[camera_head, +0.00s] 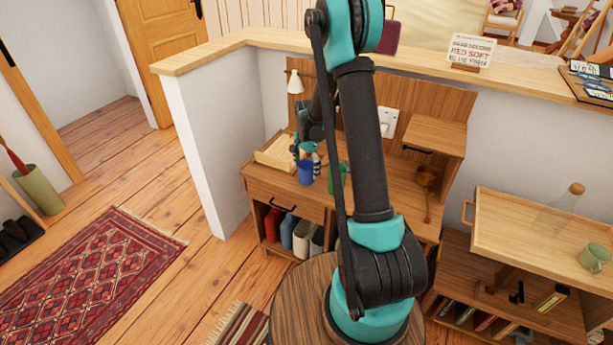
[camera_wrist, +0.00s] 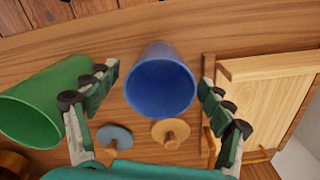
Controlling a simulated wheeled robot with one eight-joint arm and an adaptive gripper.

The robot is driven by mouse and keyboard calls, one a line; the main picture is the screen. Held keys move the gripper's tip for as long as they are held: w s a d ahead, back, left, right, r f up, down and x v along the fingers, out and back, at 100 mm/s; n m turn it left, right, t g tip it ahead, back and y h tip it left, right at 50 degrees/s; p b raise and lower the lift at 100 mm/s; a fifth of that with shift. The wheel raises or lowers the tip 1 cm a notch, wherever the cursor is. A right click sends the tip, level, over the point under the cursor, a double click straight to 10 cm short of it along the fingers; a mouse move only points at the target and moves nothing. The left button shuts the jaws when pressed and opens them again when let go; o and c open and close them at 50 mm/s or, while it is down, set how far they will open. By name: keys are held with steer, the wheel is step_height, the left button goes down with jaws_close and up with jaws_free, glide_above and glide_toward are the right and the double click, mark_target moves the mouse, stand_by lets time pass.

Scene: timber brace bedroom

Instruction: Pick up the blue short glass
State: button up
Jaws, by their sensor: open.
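The blue short glass (camera_wrist: 160,88) stands on the wooden desk top, its open mouth facing the camera in the wrist view. It also shows in the head view (camera_head: 306,173), near the front edge of the desk. My gripper (camera_wrist: 158,88) is open, with one finger on each side of the glass and a visible gap on both sides. In the head view my gripper (camera_head: 308,146) is above and just behind the glass, partly hidden by my arm.
A green cup (camera_wrist: 40,105) is close to the left finger. A wooden tray (camera_wrist: 270,90) lies just beyond the right finger. Two small knobbed discs, blue-grey (camera_wrist: 114,137) and tan (camera_wrist: 170,133), lie below the glass in the wrist view.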

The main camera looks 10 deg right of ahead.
steer(key=shift+f, duration=1.4)
steer(key=c, duration=1.4)
steer(key=shift+r, duration=0.2)
